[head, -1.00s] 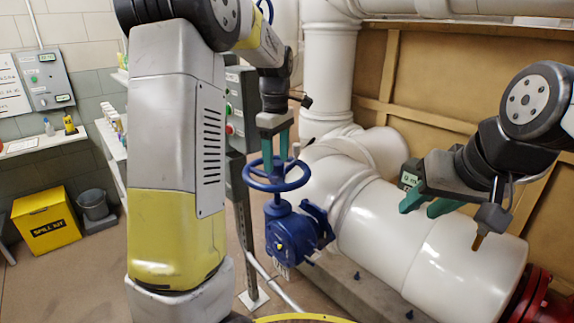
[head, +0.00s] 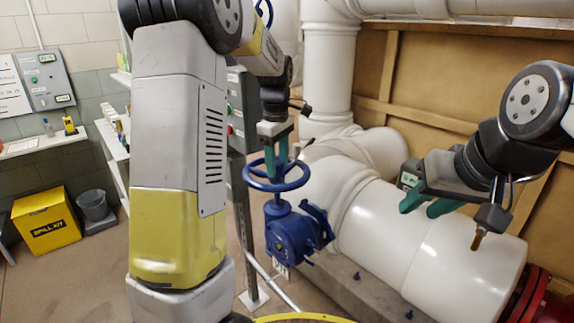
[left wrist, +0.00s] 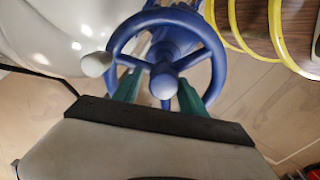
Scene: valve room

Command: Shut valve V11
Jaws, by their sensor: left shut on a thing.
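A blue valve (head: 288,236) with a blue handwheel (head: 262,184) stands at the middle of the head view. I cannot read a V11 label on it. My left gripper (head: 277,168) points down into the wheel from above, shut on it. In the left wrist view, its green fingers (left wrist: 157,90) sit either side of the wheel's hub, among the spokes of the handwheel (left wrist: 205,38). A pale knob (left wrist: 97,64) is at the rim's left. My right gripper (head: 424,208) is open and empty, its green fingers apart above the white pipe.
A large white pipe (head: 392,240) runs behind and right of the valve, ending at a red flange (head: 530,300). A grey post (head: 243,230) with a control box stands just left of the valve. A yellow spill kit box (head: 43,222) and grey bucket (head: 93,205) are at left.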

